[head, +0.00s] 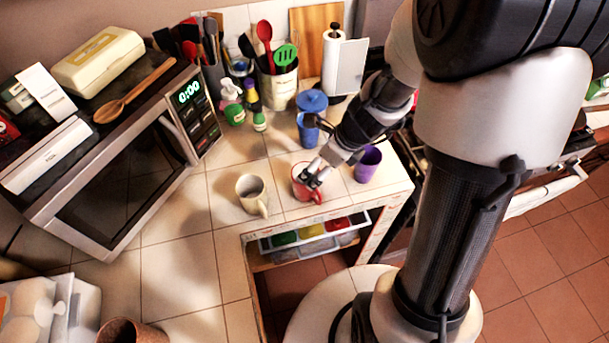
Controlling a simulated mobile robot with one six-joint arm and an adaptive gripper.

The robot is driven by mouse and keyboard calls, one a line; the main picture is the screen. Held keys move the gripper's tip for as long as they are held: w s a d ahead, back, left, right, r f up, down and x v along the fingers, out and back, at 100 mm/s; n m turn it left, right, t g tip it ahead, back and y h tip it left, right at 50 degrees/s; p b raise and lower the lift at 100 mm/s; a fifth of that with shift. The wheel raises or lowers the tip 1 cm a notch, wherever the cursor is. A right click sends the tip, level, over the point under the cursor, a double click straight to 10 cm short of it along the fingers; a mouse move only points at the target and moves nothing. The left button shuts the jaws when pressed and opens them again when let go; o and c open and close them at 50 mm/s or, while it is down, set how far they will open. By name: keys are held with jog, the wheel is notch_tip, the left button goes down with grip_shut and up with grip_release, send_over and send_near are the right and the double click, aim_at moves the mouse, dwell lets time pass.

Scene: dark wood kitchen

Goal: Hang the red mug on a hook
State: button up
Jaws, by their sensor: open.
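The red mug (303,192) stands upright on the tiled counter, between a cream mug and a purple cup. My gripper (314,178) is open at the mug's rim, coming down from the upper right. Its fingers overlap the mug in the head view and hide part of its rim and inside. I cannot tell whether the fingers touch the mug or straddle its wall. No hook can be made out in this view.
A cream mug (252,195) stands to the left and a purple cup (368,165) to the right. A blue tumbler (308,128) and utensil crock (278,88) stand behind. A microwave (130,170) fills the left. An open drawer (310,235) sits below the counter's front edge.

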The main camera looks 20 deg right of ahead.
jog(key=b+x, duration=0.7)
jog(key=x, duration=0.6)
jog(key=shift+w+a, duration=0.1)
jog(key=shift+w, duration=0.05)
jog(key=shift+r, duration=0.1)
jog(key=c, duration=1.4)
jog(key=shift+c, duration=0.2)
jog(key=shift+r, duration=0.1)
notch_tip(320, 180, up, 20)
jog(key=p, duration=1.3)
